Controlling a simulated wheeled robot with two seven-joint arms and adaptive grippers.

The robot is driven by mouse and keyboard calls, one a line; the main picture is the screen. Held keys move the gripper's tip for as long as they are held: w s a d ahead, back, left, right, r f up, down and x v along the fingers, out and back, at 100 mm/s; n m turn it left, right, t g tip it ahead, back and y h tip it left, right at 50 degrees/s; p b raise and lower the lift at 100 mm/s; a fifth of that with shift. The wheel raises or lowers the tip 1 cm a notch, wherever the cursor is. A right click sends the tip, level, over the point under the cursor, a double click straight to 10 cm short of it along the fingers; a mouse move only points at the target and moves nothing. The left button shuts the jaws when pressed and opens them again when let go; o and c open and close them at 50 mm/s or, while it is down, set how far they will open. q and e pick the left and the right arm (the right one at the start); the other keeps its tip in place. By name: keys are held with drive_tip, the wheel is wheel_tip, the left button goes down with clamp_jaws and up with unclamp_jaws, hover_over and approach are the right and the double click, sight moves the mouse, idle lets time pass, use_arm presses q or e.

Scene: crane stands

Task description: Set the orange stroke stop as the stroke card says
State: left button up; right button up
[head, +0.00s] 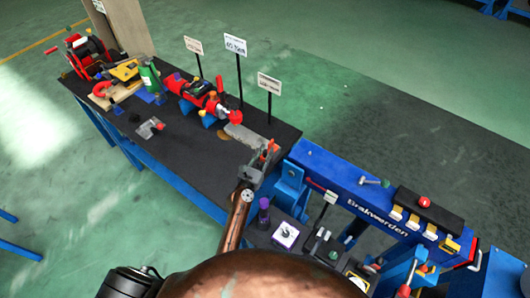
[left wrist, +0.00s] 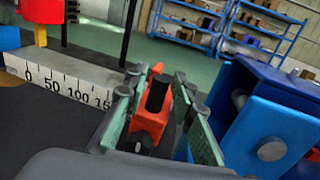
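The orange stroke stop (left wrist: 151,118) stands between the two fingers of my left gripper (left wrist: 163,80) in the left wrist view, with a dark top part. The fingers are apart on either side of it, and a gap shows on the right. In the head view my left gripper (head: 258,166) is at the right end of the black table, with the stop (head: 271,148) at its tips. A white scale (left wrist: 62,82) marked 0, 50, 100 runs up to the left finger. Three cards stand on posts, including a middle one (head: 235,45); their print is too small to read surely. My right gripper is not in view.
A red cylinder unit (head: 200,95) lies on the black table (head: 180,145) left of the scale. A blue beam (head: 335,175) and blue bracket (left wrist: 265,125) stand close right of my left gripper. A purple-topped item (head: 264,212) stands on the lower table nearby.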

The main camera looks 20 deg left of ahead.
use_arm(q)
clamp_jaws()
idle(0.3)
drive_tip(key=a, duration=0.1)
drive_tip(key=w+a, duration=0.1)
drive_tip(key=a, duration=0.3)
drive_tip(key=shift+w, duration=0.35)
drive_tip(key=shift+d, duration=0.1)
drive_tip(key=shift+o, duration=1.4)
unclamp_jaws()
